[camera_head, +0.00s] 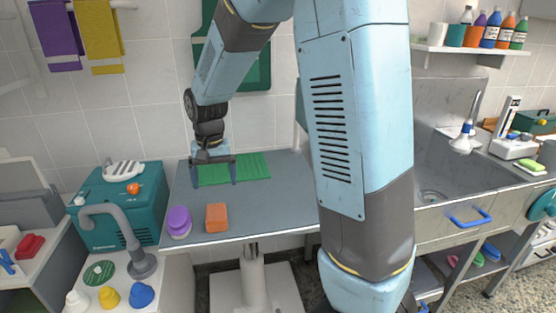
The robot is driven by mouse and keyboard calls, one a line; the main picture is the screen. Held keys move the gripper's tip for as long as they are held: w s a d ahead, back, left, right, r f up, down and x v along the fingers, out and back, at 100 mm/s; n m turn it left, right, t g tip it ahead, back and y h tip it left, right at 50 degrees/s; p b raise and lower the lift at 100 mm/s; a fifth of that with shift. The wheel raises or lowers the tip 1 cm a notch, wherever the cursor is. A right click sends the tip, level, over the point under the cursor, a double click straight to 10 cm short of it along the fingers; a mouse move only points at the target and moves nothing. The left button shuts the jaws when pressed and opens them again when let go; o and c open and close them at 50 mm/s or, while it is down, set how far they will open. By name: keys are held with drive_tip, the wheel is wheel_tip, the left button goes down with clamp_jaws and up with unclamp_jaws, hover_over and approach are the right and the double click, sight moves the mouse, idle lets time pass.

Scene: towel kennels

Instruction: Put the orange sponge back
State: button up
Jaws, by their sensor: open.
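The orange sponge (217,217) is a block on the grey table near its front edge, left of my arm. My gripper (211,172) points down above the table, behind the sponge and apart from it, in front of a green mat (252,168). Its two fingers are spread, and nothing shows between them. A purple round object (179,221) stands just left of the sponge. My arm hides part of the table's right side.
A teal machine (124,205) and a grey curved hose (113,217) stand left of the table. A steel sink (440,185) is at the right. A wall shelf (460,49) holds several bottles. The table's middle, right of the sponge, looks clear.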

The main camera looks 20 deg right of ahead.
drive_tip(key=s+d+r+t, duration=0.1)
drive_tip(key=s+d+r, duration=0.3)
drive_tip(key=s, duration=0.3)
drive_tip(key=s+d+r+n+t, duration=0.1)
drive_tip(key=s+d+r+t, duration=0.1)
drive_tip(key=s+d+r, duration=0.2)
drive_tip(key=s+d+r+n+t, duration=0.1)
drive_tip(key=s+d+r, duration=0.4)
drive_tip(key=s, duration=0.6)
wheel_tip(320, 180, up, 3)
drive_tip(key=shift+s+f+t, duration=0.2)
drive_tip(key=shift+s+t, duration=0.15)
drive_tip(key=shift+t, duration=0.25)
